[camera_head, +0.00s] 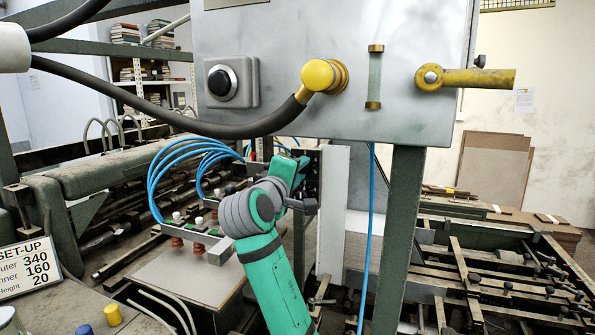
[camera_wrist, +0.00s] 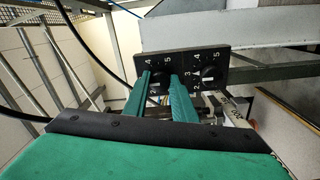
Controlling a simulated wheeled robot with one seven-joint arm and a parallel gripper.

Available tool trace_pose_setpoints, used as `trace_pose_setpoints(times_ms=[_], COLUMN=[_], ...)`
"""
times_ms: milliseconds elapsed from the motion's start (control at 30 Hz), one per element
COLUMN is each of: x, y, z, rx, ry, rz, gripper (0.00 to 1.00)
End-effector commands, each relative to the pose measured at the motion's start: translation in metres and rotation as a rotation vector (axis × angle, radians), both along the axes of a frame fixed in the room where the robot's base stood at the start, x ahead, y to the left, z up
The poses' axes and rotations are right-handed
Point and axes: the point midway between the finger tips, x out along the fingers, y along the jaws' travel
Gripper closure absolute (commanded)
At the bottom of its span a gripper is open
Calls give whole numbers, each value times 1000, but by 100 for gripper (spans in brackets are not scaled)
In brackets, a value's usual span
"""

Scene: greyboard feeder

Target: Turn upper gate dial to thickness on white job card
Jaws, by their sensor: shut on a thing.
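A black dial panel (camera_wrist: 185,70) with white numerals 2 to 5 around two dark knobs fills the middle of the wrist view. My gripper (camera_wrist: 160,92) has its two green fingers closed around the left knob, which they mostly hide; its pointer setting cannot be read. The other knob (camera_wrist: 210,74) is free, to the right. Which knob is the upper one I cannot tell. In the head view my gripper (camera_head: 299,172) reaches the panel edge (camera_head: 314,170), mostly hidden.
A grey cabinet (camera_head: 400,60) with a black knob and yellow fittings hangs above my arm. A green post (camera_head: 394,230) and a blue hose (camera_head: 369,220) stand to the right. Blue hoses (camera_head: 165,165) loop at left. A white SET-UP card (camera_head: 28,265) reads 340, 160, 20.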

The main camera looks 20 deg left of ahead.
Motion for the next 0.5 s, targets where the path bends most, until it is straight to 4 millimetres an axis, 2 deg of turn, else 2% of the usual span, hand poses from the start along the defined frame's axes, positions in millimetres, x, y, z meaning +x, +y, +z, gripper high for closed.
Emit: trace_pose_setpoints(times_ms=[100,133,200,500], x=[-2,-2,-2,-2], y=[3,3,3,1], z=[2,2,2,0], rx=[0,0,1,1], ry=[-5,-6,-4,-1], rz=[5,6,5,2], gripper=[98,69,57,57])
